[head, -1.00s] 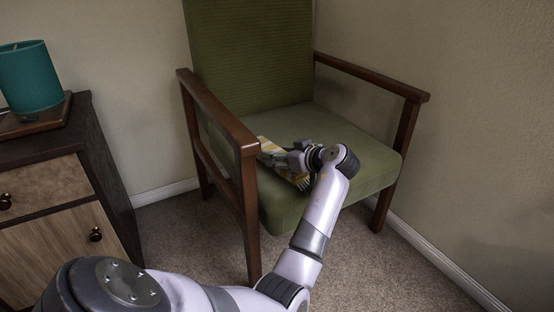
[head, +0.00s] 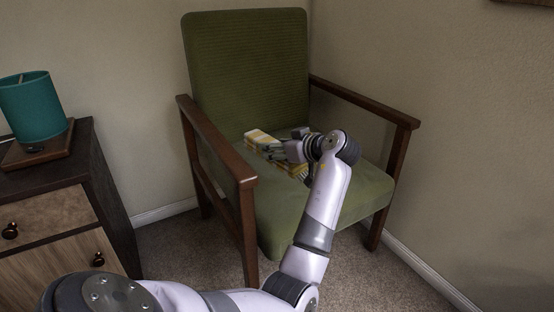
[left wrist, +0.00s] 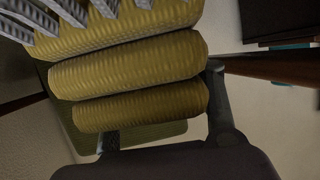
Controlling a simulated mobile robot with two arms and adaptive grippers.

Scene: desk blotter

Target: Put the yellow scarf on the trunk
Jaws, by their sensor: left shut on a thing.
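The yellow scarf (head: 260,139), folded with yellow and white stripes, is in my left gripper (head: 277,151) above the seat of the green armchair. The gripper hides part of it; one end shows on either side of the fingers. In the left wrist view, the scarf (left wrist: 130,72) shows as thick yellow folds with a grey-white fringe, between the dark fingers of my left gripper (left wrist: 163,108). The gripper is shut on it. I see no trunk in either view. My right gripper is not in view.
The green armchair (head: 245,75) has wooden armrests, the left one (head: 215,140) close to my arm. A dark cabinet (head: 55,170) with a teal lamp (head: 33,105) stands at the left. Walls enclose the corner behind the chair. Carpet (head: 180,245) shows between cabinet and chair.

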